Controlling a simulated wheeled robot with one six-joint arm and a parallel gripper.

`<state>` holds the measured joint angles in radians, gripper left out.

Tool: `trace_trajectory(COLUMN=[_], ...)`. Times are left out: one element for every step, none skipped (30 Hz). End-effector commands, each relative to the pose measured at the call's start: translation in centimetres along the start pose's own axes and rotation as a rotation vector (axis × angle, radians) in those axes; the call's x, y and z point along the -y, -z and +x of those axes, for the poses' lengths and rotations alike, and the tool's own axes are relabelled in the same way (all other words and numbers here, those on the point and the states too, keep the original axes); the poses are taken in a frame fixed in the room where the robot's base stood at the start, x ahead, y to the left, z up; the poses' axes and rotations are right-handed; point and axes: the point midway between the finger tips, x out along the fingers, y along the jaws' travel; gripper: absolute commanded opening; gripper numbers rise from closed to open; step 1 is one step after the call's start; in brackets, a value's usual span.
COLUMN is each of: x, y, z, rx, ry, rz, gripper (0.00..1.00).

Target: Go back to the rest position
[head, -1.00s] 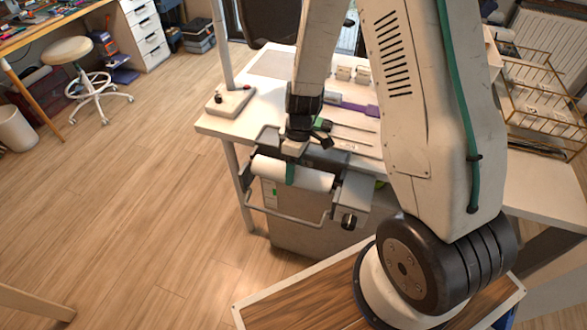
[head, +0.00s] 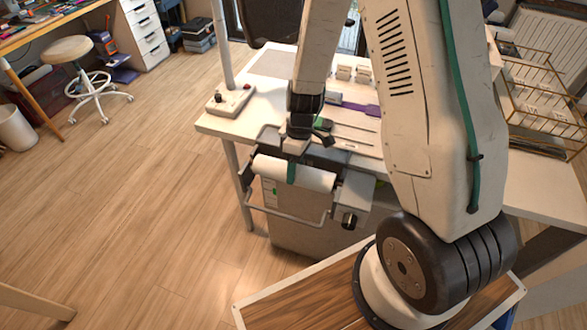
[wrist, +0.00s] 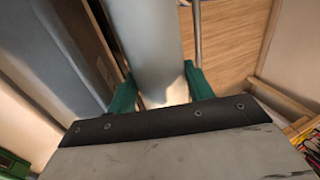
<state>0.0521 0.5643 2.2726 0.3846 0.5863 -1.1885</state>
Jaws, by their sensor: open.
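My gripper (head: 291,171) is in the head view over the front edge of the white table, at a white roll (head: 310,177) in a grey holder. In the wrist view, the two green fingers of my gripper (wrist: 163,84) are spread apart, with the pale roll (wrist: 153,40) between and beyond them. I cannot tell whether the fingers touch the roll. The gripper is open.
The white table (head: 215,124) carries a small box with a red knob (head: 231,99), a purple item (head: 362,108) and several slim tools. A gold wire rack (head: 545,100) stands at right. Wood floor (head: 120,190) is free at left.

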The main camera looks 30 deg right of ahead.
Motion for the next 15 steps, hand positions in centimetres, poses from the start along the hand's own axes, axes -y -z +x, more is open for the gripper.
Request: trace_trajectory(x=[-0.8,-0.8,-0.8,-0.7,-0.7,-0.6,-0.5,-0.5,-0.5,-0.4,-0.4,-0.4,-0.3,-0.2,-0.1], y=[0.4,0.4,0.4,0.4,0.5,0.5,0.5,0.5,0.5,0.5,0.5,0.5,0.5,0.5,0.5], z=[-1.2,-1.7,-2.4,-3.0,-3.5,-4.2,-4.8,-5.2,-5.8,-6.3,-6.6,-7.0,-7.3,-7.4,-7.6], rx=[-0.016,-0.016,-0.017,-0.017,-0.017,-0.017,-0.017,-0.016,-0.015,-0.015,-0.015,-0.015,-0.014,-0.012,-0.011], ry=[-0.022,-0.023,-0.024,-0.025,-0.025,-0.025,-0.024,-0.024,-0.023,-0.023,-0.024,-0.023,-0.021,-0.02,-0.018], rz=[0.001,0.001,0.001,0.001,0.0,0.0,0.0,0.0,0.0,0.0,0.0,-0.001,-0.002,-0.002,-0.003], gripper=[0.7,0.7,0.7,0.7,0.71,0.72,0.76,0.77,0.77,0.77,0.77,0.77,0.77,0.77,0.77])
